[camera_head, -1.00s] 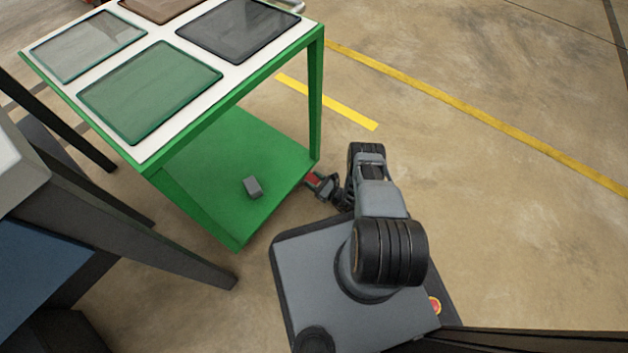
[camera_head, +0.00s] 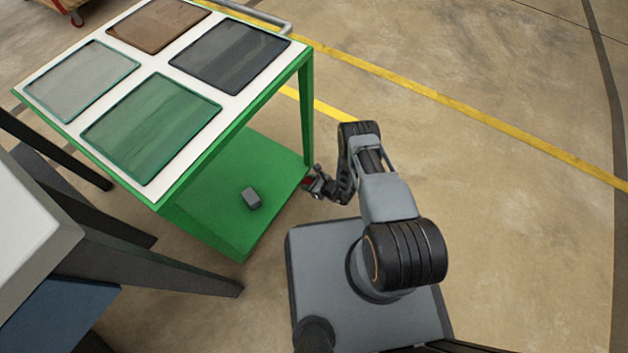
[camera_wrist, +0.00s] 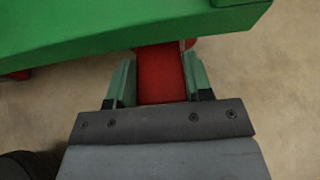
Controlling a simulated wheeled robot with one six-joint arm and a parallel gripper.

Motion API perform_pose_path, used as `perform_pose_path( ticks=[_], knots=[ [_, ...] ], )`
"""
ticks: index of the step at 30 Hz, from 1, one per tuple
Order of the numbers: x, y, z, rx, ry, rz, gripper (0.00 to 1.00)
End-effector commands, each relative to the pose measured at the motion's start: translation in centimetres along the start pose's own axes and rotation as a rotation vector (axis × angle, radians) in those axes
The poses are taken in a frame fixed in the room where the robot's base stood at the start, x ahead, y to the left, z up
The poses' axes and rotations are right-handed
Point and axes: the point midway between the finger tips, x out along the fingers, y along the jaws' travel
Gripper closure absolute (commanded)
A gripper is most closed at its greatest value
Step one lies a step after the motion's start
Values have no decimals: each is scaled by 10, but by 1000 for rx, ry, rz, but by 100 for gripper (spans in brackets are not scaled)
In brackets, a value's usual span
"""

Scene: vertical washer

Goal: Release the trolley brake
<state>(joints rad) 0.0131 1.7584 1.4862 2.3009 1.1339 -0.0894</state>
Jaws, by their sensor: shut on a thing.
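The green trolley (camera_head: 245,195) stands left of my arm, with a white top and a green lower shelf. My gripper (camera_head: 312,184) is low at the shelf's near right corner. In the wrist view, my gripper (camera_wrist: 160,80) has its two greenish fingers on either side of a red brake pedal (camera_wrist: 160,72) under the green shelf edge (camera_wrist: 130,25). The gripper is shut on the pedal. The pedal's far end is hidden beneath the shelf. Only a little red shows at the fingers in the head view.
Several trays lie on the trolley top, one of them green (camera_head: 150,128). A dark-legged table (camera_head: 35,235) stands at the left. The floor (camera_head: 500,230) to the right is clear, with yellow lines.

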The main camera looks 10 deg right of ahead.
Motion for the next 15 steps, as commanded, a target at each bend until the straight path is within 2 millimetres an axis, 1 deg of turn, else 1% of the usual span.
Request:
perform_pose_path(
  ticks=[1, 15],
  knots=[
    [-2, 3, -1, 7, 19, 4, 96],
    [-1, 3, -2, 6, 43, 5, 96]
  ],
)
